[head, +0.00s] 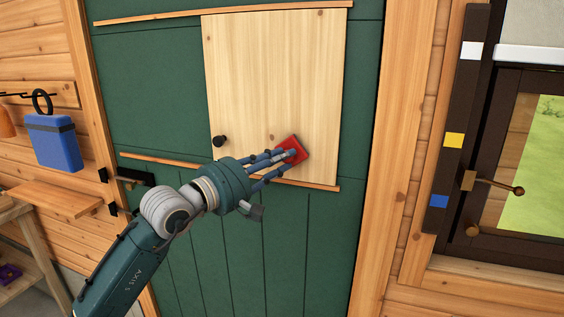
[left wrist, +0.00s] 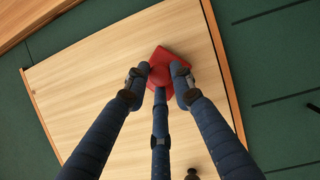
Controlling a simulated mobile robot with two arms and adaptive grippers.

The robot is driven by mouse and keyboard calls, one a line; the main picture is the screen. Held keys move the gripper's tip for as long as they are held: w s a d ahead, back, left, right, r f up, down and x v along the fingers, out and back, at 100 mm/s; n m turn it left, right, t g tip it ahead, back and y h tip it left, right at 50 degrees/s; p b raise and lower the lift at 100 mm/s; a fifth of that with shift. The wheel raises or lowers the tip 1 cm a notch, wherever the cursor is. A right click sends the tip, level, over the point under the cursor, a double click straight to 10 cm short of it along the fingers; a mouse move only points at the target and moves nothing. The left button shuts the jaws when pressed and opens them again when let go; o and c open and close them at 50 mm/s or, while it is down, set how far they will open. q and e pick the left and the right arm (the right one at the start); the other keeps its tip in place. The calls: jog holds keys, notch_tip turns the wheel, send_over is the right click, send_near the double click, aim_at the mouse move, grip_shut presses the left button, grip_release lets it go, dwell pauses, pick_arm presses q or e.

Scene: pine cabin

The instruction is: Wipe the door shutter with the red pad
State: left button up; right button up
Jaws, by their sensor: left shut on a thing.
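The door shutter (head: 262,80) is a light wooden panel set in a dark green door, with a dark round knob (head: 220,141) low on its left side. It also fills much of the left wrist view (left wrist: 90,80). My left gripper (head: 288,157) is shut on the red pad (head: 298,147) and holds it at the shutter's lower right part. In the left wrist view the fingers close around the pad (left wrist: 172,55), which appears to lie against the shutter; exact contact is hard to tell. My right gripper is not in view.
Thin wooden rails (head: 180,161) run along the shutter's top and bottom. A dark door handle (head: 133,176) sits at the left. A blue container (head: 53,142) hangs on the left wall above a shelf (head: 55,198). A window with a handle (head: 500,186) is at the right.

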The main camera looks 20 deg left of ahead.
pick_arm(q)
notch_tip(320, 180, up, 4)
jog(key=shift+f+p, duration=0.1)
jog(key=shift+p, duration=0.3)
notch_tip(320, 180, down, 4)
jog(key=b, duration=0.4)
jog(key=shift+w, duration=0.1)
dwell(0.3)
